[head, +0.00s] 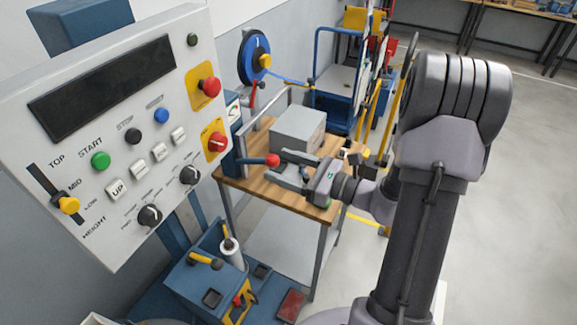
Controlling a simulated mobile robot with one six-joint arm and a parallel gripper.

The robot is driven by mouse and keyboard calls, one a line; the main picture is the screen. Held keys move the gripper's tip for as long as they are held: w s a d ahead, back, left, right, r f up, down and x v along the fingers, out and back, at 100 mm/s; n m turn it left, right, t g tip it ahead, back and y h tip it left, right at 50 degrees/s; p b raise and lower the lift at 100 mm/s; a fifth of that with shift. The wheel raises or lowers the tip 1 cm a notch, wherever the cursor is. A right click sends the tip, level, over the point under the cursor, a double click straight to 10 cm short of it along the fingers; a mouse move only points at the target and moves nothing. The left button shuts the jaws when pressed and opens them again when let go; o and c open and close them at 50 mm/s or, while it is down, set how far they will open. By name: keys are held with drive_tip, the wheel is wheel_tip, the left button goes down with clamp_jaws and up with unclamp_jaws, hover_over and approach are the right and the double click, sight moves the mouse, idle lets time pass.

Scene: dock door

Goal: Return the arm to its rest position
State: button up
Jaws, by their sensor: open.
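My arm rises on the right of the head view and bends down to the left. My gripper (283,169) is over the wooden-topped bench (318,212), its jaws open and pointing left. A lever with a red ball knob (272,160) is just beyond the fingertips. I see nothing held between the jaws. Whether a finger touches the knob I cannot tell.
A control panel (188,45) with buttons, knobs and a yellow-tipped slider fills the left. A grey box (298,129) stands on the bench behind my gripper. A blue cart (336,78) is behind it. Open grey floor (530,180) lies to the right.

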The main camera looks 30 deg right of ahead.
drive_tip(key=shift+s+d, duration=0.4)
drive_tip(key=shift+s, duration=0.2)
drive_tip(key=s+a+n+g+y+b, duration=0.1)
drive_tip(key=s+a+n+g+b, duration=0.1)
drive_tip(key=s+a+n+g, duration=0.45)
drive_tip(key=s+a+n+g+y+b, duration=0.1)
drive_tip(key=s+a+n+g+b, duration=0.25)
drive_tip(key=a, duration=0.55)
drive_tip(key=s+a+f+n+g+h+b, duration=0.3)
drive_tip(key=s+f+n+h, duration=0.1)
drive_tip(key=s+n+h, duration=0.4)
drive_tip(key=d+r+n+t+h, duration=0.1)
drive_tip(key=n, duration=0.1)
drive_tip(key=d+n+t+b, duration=0.1)
drive_tip(key=n, duration=0.1)
drive_tip(key=d+r+n+t+h, duration=0.1)
drive_tip(key=d+n+t, duration=0.1)
drive_tip(key=shift+s+r+h, duration=0.3)
drive_tip(key=shift+s, duration=0.1)
